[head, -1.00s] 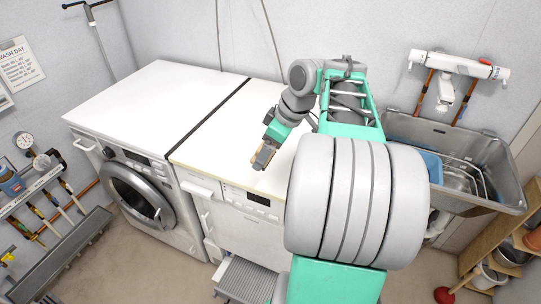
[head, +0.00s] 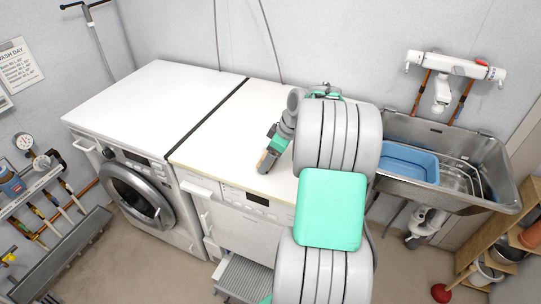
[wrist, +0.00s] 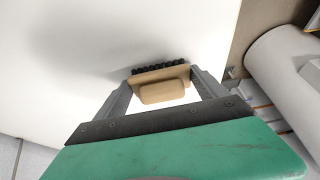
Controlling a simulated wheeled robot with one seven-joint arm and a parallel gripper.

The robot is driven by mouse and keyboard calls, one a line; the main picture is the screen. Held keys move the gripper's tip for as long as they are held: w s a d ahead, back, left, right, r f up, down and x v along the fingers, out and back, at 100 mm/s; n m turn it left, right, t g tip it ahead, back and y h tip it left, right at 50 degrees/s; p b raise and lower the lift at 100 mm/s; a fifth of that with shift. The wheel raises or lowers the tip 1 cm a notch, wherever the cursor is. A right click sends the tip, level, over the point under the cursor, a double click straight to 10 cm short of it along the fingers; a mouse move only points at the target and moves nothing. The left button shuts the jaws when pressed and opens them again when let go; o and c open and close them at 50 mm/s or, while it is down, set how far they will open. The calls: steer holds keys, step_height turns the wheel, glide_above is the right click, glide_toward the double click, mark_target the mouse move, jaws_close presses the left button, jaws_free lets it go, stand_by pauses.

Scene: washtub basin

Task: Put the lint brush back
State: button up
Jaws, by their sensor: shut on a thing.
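The lint brush (wrist: 163,84) is a tan wooden block with a row of black bristles along its far edge in the wrist view. My gripper (wrist: 164,74) is shut on it, one grey finger at each end. In the head view, my gripper (head: 266,163) is above the front part of the right-hand white machine top (head: 222,125). The brush is small there and only partly seen between the fingers. The wrist view shows a soft shadow on the white surface beyond the bristles; I cannot tell the exact height.
A front-loading washer (head: 140,190) stands left of the right-hand machine. A metal sink (head: 430,127) with a blue basin (head: 405,160) is at right. A wall rail (head: 40,185) with several hanging tools is at left. The white tops are bare.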

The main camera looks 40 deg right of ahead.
steer(key=shift+f, duration=0.15)
steer(key=o, duration=1.1)
steer(key=shift+d+r, duration=0.1)
steer(key=shift+r, duration=0.35)
steer(key=v, duration=1.2)
steer(key=a+m, duration=0.2)
steer(key=a, duration=1.5)
steer(key=s+a+f+m, duration=0.1)
steer(key=s+a, duration=0.2)
steer(key=s, duration=0.1)
steer(key=s+a+f+m+h, duration=0.1)
steer(key=s+a+f, duration=0.1)
steer(key=s+a, duration=0.2)
steer(key=s+a+f+m+h, duration=0.1)
steer(key=s+a+m, duration=0.1)
steer(key=s+a, duration=0.2)
steer(key=shift+f+g, duration=0.3)
steer(key=shift+f, duration=0.1)
